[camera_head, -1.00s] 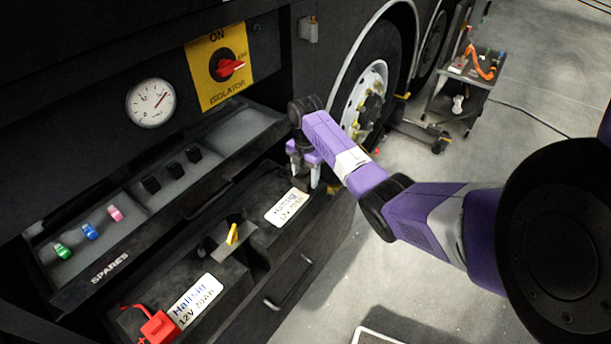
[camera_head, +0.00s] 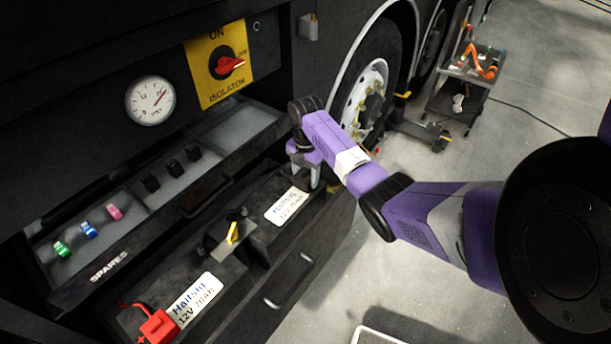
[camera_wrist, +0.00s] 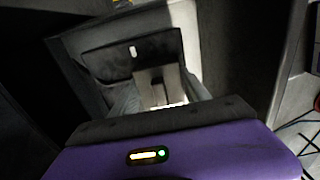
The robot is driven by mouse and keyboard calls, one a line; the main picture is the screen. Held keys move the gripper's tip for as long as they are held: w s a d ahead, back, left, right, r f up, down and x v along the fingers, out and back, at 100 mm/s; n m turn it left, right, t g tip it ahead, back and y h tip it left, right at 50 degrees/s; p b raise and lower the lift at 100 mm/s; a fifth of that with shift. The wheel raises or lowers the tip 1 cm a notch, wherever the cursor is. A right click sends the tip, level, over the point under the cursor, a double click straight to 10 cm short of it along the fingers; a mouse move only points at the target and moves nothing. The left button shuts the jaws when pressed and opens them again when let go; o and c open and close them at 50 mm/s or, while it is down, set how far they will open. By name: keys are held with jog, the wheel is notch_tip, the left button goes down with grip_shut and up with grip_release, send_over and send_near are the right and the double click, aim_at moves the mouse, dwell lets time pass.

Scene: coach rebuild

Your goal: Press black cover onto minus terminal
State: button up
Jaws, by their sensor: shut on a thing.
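My gripper (camera_head: 304,168) points down over the far right end of the battery tray, behind the white battery label (camera_head: 288,206). In the wrist view its fingers (camera_wrist: 158,92) are closed around a small dark block (camera_wrist: 156,84), which appears to be the black cover. The minus terminal cannot be made out; the gripper and the held block hide that spot. I cannot tell whether the block touches the terminal. A red cover (camera_head: 158,327) marked plus sits at the near left end of the batteries.
The spares tray (camera_head: 110,265) behind the batteries holds green, blue and pink pieces and several black ones. The isolator switch (camera_head: 229,66) and gauge (camera_head: 150,100) are on the panel above. A wheel (camera_head: 371,95) is beyond my gripper.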

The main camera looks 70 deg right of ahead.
aim_at(305, 170)
jog(key=shift+f+b, duration=0.4)
jog(key=shift+f, duration=0.25)
dwell(0.8)
jog(key=o, duration=1.9)
jog(key=shift+r, duration=0.1)
jog(key=shift+r+p, duration=3.45)
jog(key=shift+r, duration=0.05)
